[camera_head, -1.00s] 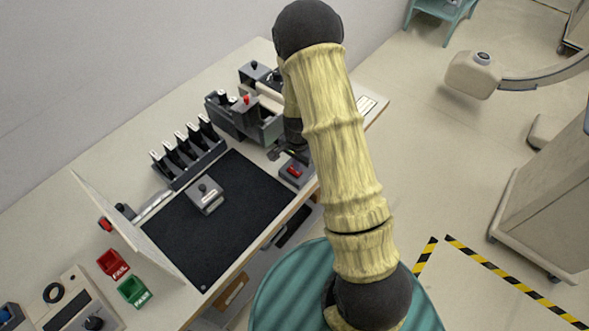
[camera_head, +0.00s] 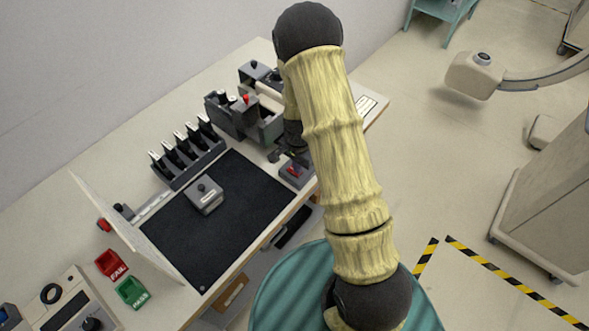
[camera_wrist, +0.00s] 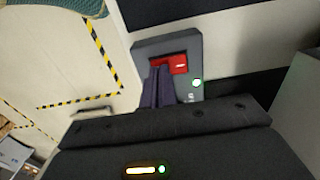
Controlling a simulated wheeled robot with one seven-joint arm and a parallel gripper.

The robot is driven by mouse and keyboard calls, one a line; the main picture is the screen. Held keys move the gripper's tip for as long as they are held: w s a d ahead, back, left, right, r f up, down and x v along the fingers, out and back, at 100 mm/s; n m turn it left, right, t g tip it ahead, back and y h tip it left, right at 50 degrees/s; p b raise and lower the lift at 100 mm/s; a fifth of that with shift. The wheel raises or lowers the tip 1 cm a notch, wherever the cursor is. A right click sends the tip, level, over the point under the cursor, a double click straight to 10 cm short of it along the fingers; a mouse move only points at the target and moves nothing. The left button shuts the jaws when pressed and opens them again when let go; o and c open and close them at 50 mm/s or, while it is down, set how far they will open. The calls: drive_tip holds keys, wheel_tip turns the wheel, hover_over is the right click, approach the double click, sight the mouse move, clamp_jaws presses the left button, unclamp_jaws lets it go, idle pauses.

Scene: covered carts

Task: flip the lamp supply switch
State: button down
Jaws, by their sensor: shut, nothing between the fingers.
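The lamp supply switch is a small grey box (camera_head: 301,180) with a red rocker (camera_head: 294,171), at the front edge of the bench by the right end of the black mat. In the wrist view the box (camera_wrist: 150,47) shows its red rocker (camera_wrist: 180,65) and a lit green light (camera_wrist: 197,83). My gripper (camera_wrist: 160,72) is shut and empty, its dark fingertips over the box beside the left end of the rocker. Whether they touch it I cannot tell. In the head view my gripper (camera_head: 285,152) is partly hidden behind my arm.
A grey box with a knob (camera_head: 205,196) sits on the black mat (camera_head: 230,225). A rack of several black-handled tools (camera_head: 190,155) stands behind it. Green and red bins (camera_head: 131,292) lie at the left. Open floor lies right of the bench.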

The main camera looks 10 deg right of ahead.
drive_tip(key=shift+r+p, duration=2.6)
drive_tip(key=shift+r, duration=0.8)
drive_tip(key=s+r+n+t+b, duration=0.2)
drive_tip(key=s+r+n+b, duration=0.4)
drive_tip(key=s+r+n, duration=0.4)
drive_tip(key=s+r, duration=0.3)
drive_tip(key=s, duration=0.1)
drive_tip(key=shift+s+r+n+t+b, duration=0.2)
drive_tip(key=shift+r+n+t+b, duration=0.1)
drive_tip(key=shift+n+b, duration=0.1)
